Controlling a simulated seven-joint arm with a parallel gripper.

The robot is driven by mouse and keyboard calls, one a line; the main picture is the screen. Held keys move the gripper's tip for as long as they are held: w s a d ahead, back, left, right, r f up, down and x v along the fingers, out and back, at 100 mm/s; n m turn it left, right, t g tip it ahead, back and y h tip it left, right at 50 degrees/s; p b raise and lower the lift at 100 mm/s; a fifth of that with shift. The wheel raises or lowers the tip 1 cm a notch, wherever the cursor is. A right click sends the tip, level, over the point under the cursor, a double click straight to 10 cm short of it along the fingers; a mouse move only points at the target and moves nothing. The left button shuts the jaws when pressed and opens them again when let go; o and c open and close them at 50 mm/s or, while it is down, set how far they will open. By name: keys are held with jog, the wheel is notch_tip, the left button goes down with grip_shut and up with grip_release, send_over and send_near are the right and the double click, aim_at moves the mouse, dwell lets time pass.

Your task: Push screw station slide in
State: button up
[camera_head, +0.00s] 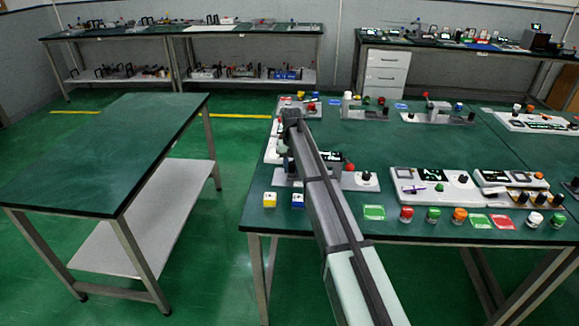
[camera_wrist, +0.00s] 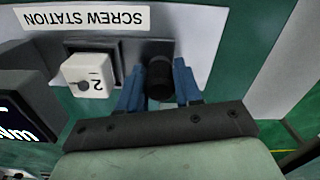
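The screw station is a light plate (camera_wrist: 198,22) with an upside-down "SCREW STATION" label (camera_wrist: 85,17) in the wrist view. A black knob (camera_wrist: 160,80) stands on a grey strip of it, probably the slide's handle. My gripper (camera_wrist: 160,82) has its two blue fingers apart, one on each side of this knob and very close to it. I cannot tell whether they press on it. A white block marked "2" (camera_wrist: 88,75) sits in a dark square socket left of the knob. In the head view my arm hides most of the station and my gripper's fingertips.
A dark box with a lit screen (camera_wrist: 20,125) stands left in the wrist view. In the head view, the green table (camera_head: 340,212) carries several stations, buttons and small blocks (camera_head: 270,200) near my arm. An empty green table (camera_head: 110,150) stands to the left, across a floor gap.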

jog(key=o, duration=0.4)
jog(key=shift+r, duration=0.1)
notch_tip(320, 180, up, 14)
jog(key=shift+f, duration=0.15)
dwell(0.4)
